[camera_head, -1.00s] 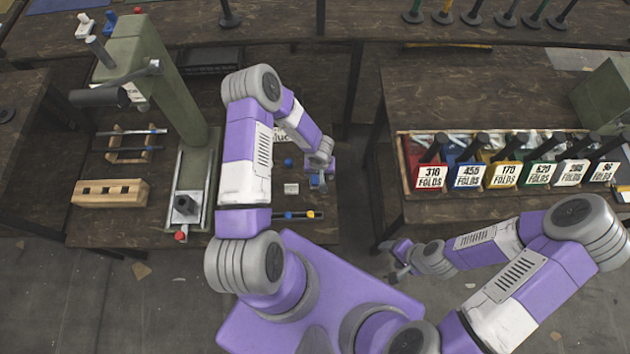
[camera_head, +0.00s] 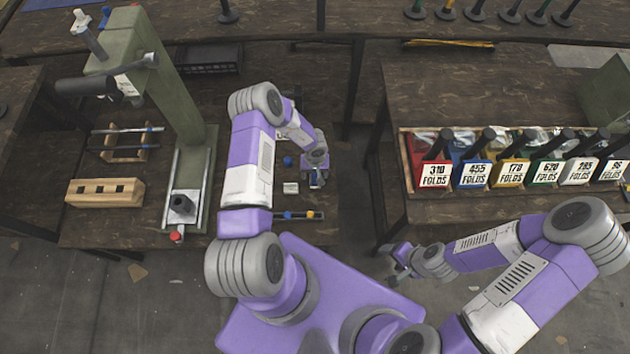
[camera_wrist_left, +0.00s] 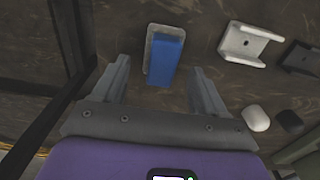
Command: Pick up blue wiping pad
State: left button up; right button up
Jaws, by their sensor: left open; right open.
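The blue wiping pad (camera_wrist_left: 166,60) lies on the dark wooden table in the left wrist view, a blue block on a grey base. It sits between and slightly beyond the fingers of my open left gripper (camera_wrist_left: 160,88), which look apart from it. In the head view my left gripper (camera_head: 317,181) points down over the right side of the left table and largely hides the pad. My right gripper (camera_head: 394,268) is open and empty in front of the right table.
A white bracket (camera_wrist_left: 248,44) lies right of the pad, with a white rounded piece (camera_wrist_left: 256,118) nearer. A green press (camera_head: 170,95) stands on the left table, beside a wooden block (camera_head: 105,192). Labelled coloured bins (camera_head: 433,175) line the right table.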

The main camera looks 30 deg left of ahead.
pick_arm(q)
jog(key=shift+f, duration=0.45)
jog(key=shift+r, duration=0.1)
jog(key=c, duration=1.2)
jog(key=shift+r, duration=0.1)
